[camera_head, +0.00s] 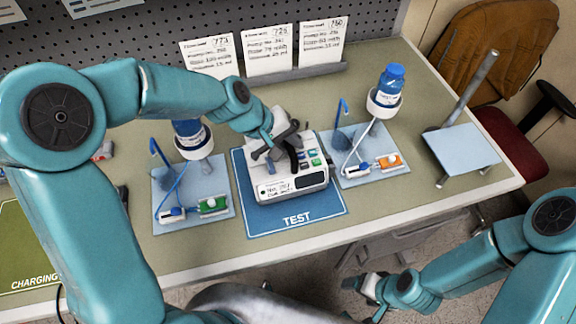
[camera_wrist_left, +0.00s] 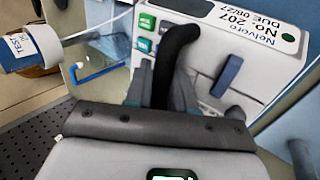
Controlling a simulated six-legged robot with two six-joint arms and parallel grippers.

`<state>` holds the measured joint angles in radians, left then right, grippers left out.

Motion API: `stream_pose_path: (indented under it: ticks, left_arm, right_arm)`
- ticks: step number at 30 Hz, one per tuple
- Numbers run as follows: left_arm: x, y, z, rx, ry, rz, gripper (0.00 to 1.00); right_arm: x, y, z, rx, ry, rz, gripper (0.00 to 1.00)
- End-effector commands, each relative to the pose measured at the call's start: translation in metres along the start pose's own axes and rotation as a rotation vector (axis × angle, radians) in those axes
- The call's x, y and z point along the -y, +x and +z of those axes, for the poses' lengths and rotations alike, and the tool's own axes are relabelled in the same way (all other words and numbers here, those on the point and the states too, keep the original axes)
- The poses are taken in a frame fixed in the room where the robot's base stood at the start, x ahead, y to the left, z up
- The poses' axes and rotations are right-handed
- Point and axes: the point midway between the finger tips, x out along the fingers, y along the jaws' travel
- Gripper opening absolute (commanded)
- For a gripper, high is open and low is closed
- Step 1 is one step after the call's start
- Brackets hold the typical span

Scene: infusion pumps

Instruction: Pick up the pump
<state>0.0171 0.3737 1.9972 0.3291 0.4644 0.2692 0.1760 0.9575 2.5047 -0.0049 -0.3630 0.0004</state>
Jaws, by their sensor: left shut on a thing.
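The pump (camera_head: 292,188) is a white box with a dark display, coloured buttons and a black handle, standing on or just over the blue TEST mat (camera_head: 325,212). My left gripper (camera_head: 284,143) reaches it from above and is shut on its black handle. The black handle (camera_wrist_left: 172,62) runs down between my left gripper's fingers. My right gripper (camera_head: 362,286) is empty below the table's front edge; its fingers are too small to judge.
Pale blue trays (camera_head: 190,183) (camera_head: 372,150) with blue-capped bottles, tubing and small connectors flank the mat. A tilted light blue stand (camera_head: 468,150) is at right. A green CHARGING mat (camera_head: 30,250) is at left. Note cards (camera_head: 270,52) line the pegboard behind.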

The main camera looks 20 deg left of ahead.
Motion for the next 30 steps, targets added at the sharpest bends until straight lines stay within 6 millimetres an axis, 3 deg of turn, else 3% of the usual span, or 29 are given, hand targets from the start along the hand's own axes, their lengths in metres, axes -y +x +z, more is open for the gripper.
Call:
stream_pose_path:
  ticks: [23,30]
  left_arm:
    - [-0.003,-0.003,-0.002,-0.006,0.001,0.005,0.0]
    - [-0.012,-0.016,-0.002,-0.006,0.003,0.007,0.0]
  right_arm:
    - [0.0,-0.001,0.0,0.0,0.0,0.0,0.78]
    - [0.001,-0.003,0.0,0.0,0.0,0.0,0.78]
